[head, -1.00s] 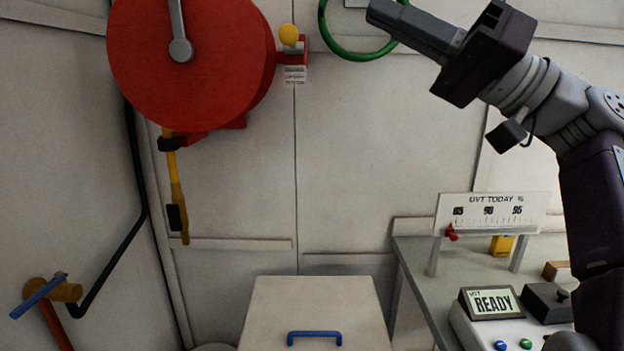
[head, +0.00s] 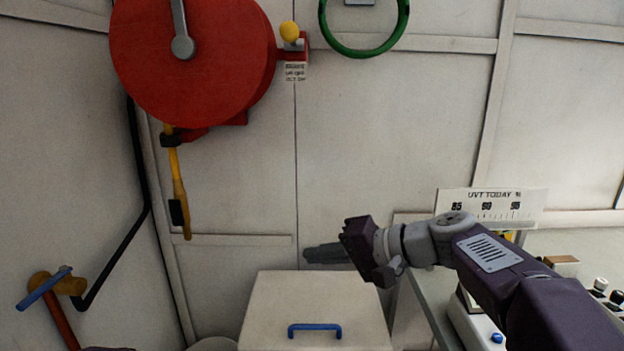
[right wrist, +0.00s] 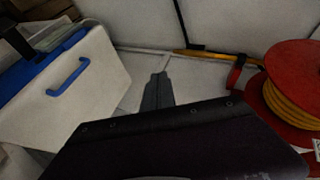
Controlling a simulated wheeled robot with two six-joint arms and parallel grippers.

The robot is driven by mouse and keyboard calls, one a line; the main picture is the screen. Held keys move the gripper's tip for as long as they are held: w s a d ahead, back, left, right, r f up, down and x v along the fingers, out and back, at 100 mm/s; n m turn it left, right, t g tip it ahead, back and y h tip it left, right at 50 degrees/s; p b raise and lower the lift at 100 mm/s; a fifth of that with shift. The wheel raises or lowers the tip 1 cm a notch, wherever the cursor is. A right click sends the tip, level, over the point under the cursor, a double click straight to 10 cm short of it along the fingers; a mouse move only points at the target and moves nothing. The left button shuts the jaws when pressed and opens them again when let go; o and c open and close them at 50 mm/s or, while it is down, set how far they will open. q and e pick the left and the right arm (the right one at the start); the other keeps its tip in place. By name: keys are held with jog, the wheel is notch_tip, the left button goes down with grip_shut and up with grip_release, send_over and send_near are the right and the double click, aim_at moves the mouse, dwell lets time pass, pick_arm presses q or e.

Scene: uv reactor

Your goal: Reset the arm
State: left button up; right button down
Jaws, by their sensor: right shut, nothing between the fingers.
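My right gripper (head: 322,253) is shut and empty. In the head view it points left, in front of the wall and just above the back of the white box lid (head: 262,310) with the blue handle (head: 314,330). In the right wrist view my shut fingers (right wrist: 157,92) reach away between the white box (right wrist: 95,85) at left and the red reel (right wrist: 298,80) at right. My right arm comes in from the lower right and hides most of the console. My left gripper is not in view.
A red reel (head: 190,65) hangs on the wall at upper left, with a yellow wand (head: 178,195) below it. A green ring (head: 364,53) is on the wall. A gauge board (head: 480,208) stands on the bench at right. A blue-handled valve (head: 50,287) is at lower left.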

jog(key=s+d+f+g+h, duration=0.25)
jog(key=s+f, duration=0.25)
jog(key=f, duration=0.5)
jog(key=s+d+f+g+h, duration=0.1)
jog(key=s+d+f+h, duration=0.25)
jog(key=f, duration=0.75)
jog(key=s+d+f+n+g+h, duration=0.25)
jog(key=s+d+f+h, duration=0.25)
jog(key=s+d+f, duration=0.6)
notch_tip(320, 180, up, 16)
jog(key=w+t+p, duration=0.1)
jog(key=p, duration=1.4)
jog(key=shift+a+p, duration=0.2)
jog(key=shift+p, duration=0.15)
jog(key=shift+w+f, duration=0.1)
